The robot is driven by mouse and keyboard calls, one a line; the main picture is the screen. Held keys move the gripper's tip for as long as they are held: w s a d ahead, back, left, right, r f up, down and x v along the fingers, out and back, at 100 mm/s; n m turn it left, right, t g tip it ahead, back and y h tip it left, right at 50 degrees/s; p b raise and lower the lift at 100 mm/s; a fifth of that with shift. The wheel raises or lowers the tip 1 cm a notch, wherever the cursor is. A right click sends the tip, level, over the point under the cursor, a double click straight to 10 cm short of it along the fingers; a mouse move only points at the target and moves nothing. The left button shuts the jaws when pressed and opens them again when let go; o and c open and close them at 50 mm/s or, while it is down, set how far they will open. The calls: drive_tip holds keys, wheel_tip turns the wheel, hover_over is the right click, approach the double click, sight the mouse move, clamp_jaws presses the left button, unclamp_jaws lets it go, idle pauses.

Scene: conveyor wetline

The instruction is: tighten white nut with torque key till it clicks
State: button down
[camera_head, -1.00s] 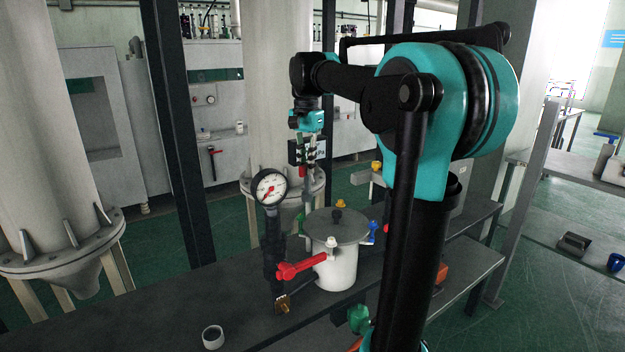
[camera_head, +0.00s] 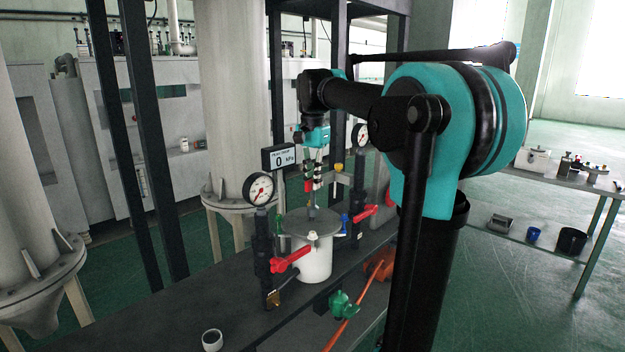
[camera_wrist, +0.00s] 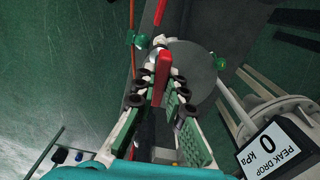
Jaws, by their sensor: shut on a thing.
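A white pot (camera_head: 313,262) with a flat grey lid (camera_head: 322,222) stands on the dark bench. The white nut (camera_head: 312,236) sits at the lid's front rim; a white piece at the lid's rim also shows in the wrist view (camera_wrist: 159,40). Green (camera_head: 279,223) and blue (camera_head: 345,221) fittings sit at the lid's left and right. My gripper (camera_head: 313,176) is shut on the red-handled torque key (camera_wrist: 163,72) and holds it upright over the lid. In the head view the key's lower end overlaps the lid; I cannot tell whether it touches. It appears apart from the white nut.
A pressure gauge (camera_head: 260,189) on a dark pipe and a red valve handle (camera_head: 291,259) stand close left of the pot. A display (camera_head: 281,158) reads 0 kPa. A second gauge (camera_head: 360,136) stands behind right.

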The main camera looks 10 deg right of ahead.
sight(312, 205)
drive_tip(key=shift+f, duration=2.65)
drive_tip(key=shift+f, duration=1.1)
drive_tip(key=m, duration=0.9)
drive_tip(key=shift+m, duration=0.4)
drive_tip(key=shift+n, duration=1.1)
drive_tip(key=shift+r, duration=1.2)
idle(0.6)
